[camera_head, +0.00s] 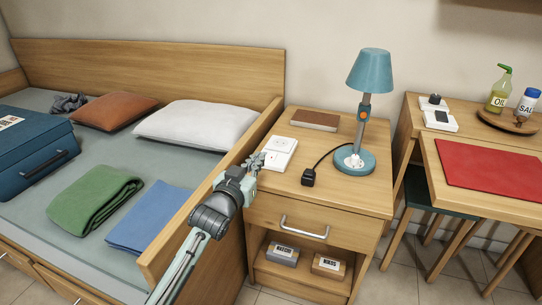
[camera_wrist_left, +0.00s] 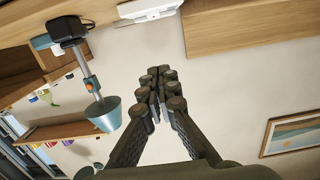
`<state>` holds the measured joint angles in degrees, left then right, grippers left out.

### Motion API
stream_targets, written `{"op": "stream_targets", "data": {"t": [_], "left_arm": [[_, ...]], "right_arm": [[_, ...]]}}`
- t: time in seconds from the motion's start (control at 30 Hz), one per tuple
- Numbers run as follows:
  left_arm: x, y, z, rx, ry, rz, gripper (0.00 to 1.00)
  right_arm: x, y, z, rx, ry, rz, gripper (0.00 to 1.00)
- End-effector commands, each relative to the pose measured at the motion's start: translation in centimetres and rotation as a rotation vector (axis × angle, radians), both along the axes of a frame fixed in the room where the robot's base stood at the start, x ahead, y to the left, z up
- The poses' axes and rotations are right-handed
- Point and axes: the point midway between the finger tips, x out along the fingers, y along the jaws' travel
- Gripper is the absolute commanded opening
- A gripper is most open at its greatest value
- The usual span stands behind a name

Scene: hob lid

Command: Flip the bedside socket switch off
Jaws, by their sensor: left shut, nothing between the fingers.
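The white bedside socket (camera_head: 281,146) lies on the left side of the wooden nightstand top (camera_head: 345,193). It shows a round outlet; its switch is partly hidden near my fingers, so its position cannot be told. My left gripper (camera_head: 256,161) is shut and empty, its fingertips at the socket's left edge; contact cannot be told. In the left wrist view the closed fingertips (camera_wrist_left: 164,84) are below the socket's white side (camera_wrist_left: 150,9), seen at the top edge. My right gripper is not in view.
A black plug (camera_head: 308,177) lies on the nightstand, its cord leading to the blue lamp (camera_head: 369,75). A brown book (camera_head: 315,120) lies behind the socket. The bed's wooden side rail (camera_head: 215,187) stands close beside my left arm. A second white socket (camera_head: 438,119) is at the right.

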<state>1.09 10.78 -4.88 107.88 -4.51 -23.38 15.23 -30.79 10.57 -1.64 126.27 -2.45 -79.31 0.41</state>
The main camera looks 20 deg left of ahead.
Motion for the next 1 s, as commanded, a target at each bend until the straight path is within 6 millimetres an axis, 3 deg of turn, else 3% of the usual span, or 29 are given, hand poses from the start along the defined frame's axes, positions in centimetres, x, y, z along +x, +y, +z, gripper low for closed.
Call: {"op": "stream_targets", "data": {"t": [0.23, 0.37, 0.77, 1.0], "left_arm": [[0.3, 0.0, -0.1, 0.001, 0.002, 0.001, 0.00], [1.8, 0.0, -0.2, 0.001, 0.001, 0.001, 0.00], [10.0, -0.3, -0.9, 0.001, 0.003, 0.001, 0.00], [10.5, -0.3, -4.3, 0.000, 0.005, 0.001, 0.00]], "right_arm": [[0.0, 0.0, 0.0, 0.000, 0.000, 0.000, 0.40], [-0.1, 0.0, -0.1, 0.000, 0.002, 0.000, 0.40], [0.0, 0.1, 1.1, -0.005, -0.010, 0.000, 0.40], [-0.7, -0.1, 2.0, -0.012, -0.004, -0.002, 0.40]]}}
